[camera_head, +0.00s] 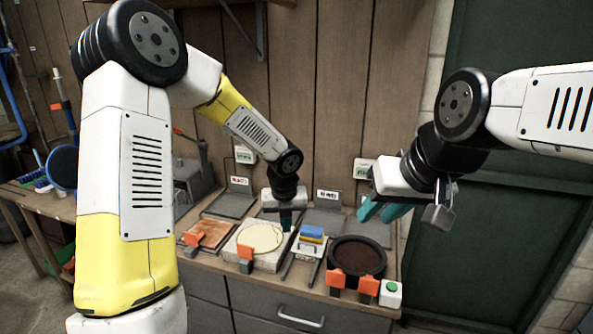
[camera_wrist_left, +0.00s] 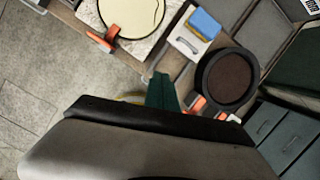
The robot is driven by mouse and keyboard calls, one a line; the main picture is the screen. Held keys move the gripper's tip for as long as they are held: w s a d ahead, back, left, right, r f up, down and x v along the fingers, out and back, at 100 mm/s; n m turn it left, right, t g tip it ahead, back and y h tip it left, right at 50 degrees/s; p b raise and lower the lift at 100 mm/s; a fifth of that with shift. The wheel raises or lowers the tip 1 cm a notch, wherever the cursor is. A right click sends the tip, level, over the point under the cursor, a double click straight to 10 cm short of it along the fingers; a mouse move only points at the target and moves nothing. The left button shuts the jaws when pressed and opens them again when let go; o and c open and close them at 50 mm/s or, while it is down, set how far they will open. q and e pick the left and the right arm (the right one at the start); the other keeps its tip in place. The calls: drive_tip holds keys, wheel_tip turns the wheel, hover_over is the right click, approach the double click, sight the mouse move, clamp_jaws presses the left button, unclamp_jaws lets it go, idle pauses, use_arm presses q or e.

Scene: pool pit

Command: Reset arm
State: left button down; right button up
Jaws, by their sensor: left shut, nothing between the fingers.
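My left arm reaches in from the left, bends over and points down at the bench. Its gripper (camera_head: 286,219) is shut and empty, just above the bench between the round cream disc and the blue and yellow block. In the left wrist view its teal fingers (camera_wrist_left: 162,92) are together, with the dark round pan to their right. My right arm comes in from the right. Its gripper (camera_head: 382,212) has teal fingers spread apart with nothing seen between them, above the back right of the bench.
On the bench are a cream disc on a slab (camera_head: 260,238), a blue and yellow block (camera_head: 312,233), a dark round pan (camera_head: 358,257), orange clips (camera_head: 246,252) and a green button box (camera_head: 390,293). A wooden wall (camera_head: 330,90) stands behind. Drawers (camera_head: 300,315) are below.

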use_arm(q)
drive_tip(key=s+a+r+n+t, duration=0.1)
drive_tip(key=s+a+r+n, duration=0.4)
drive_tip(key=r+n, duration=0.3)
drive_tip(key=s+a+r+n, duration=0.5)
drive_tip(key=s+r+n, duration=0.15)
drive_tip(key=n, duration=0.25)
drive_tip(key=s+a+r+n+t+h, duration=0.1)
drive_tip(key=s+r+n, duration=0.2)
drive_tip(key=s+n, duration=0.3)
drive_tip(key=s+r+n+t+h, duration=0.1)
drive_tip(key=s+r+n, duration=0.2)
drive_tip(key=s+n, duration=0.3)
drive_tip(key=n, duration=0.5)
drive_tip(key=shift+s+a, duration=0.3)
drive_tip(key=shift+a, duration=0.05)
